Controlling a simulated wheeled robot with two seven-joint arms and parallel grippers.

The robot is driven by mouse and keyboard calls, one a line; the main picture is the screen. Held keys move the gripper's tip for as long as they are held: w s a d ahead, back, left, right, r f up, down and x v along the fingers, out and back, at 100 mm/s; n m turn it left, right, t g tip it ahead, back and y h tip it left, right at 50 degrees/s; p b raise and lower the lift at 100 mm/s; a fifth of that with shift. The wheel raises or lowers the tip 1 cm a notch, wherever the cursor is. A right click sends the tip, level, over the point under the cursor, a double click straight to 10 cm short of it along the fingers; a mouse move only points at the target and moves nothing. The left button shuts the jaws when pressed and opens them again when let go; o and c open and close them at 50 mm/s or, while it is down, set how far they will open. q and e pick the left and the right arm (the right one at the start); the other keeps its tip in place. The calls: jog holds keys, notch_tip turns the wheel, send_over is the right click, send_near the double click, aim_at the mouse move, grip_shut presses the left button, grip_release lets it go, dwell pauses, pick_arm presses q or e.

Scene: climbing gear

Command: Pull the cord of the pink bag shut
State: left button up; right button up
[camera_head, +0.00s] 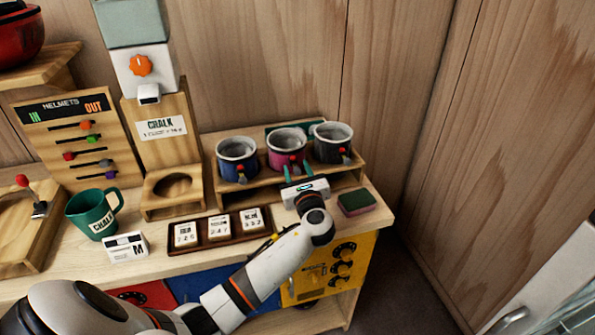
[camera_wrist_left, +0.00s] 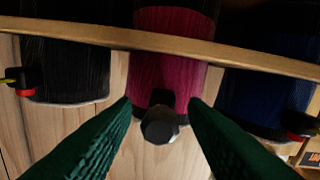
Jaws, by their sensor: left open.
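The pink bag (camera_head: 275,158) stands between two other bags on the wooden rack, its round grey-white mouth open. In the left wrist view the pink bag (camera_wrist_left: 172,68) is straight ahead, behind a wooden rail. A dark cord lock (camera_wrist_left: 160,122) sits on its front. My left gripper (camera_head: 295,171) is at the front of the pink bag. In the left wrist view the green fingers of my left gripper (camera_wrist_left: 160,103) are open, one on each side of the cord lock, with visible gaps. The cord itself is hard to make out. My right gripper is not in view.
A blue bag (camera_head: 228,165) and a black bag (camera_head: 333,150) stand close on either side. A tray of cards (camera_head: 205,244), a green cup (camera_head: 87,222) and a green-and-pink block (camera_head: 357,202) are on the bench. The wooden rail (camera_wrist_left: 230,55) crosses before the bags.

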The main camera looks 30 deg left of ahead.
aim_at(299, 172)
pick_arm(q)
grip_shut()
jog(key=shift+s+d, duration=0.1)
jog(key=p+v, duration=0.3)
jog(key=v, duration=0.2)
jog(key=shift+s+d+r, duration=0.1)
jog(key=shift+s+d, duration=0.05)
jog(key=shift+d, duration=0.15)
jog(key=shift+s+d, duration=0.15)
jog(key=shift+d, duration=0.05)
grip_release()
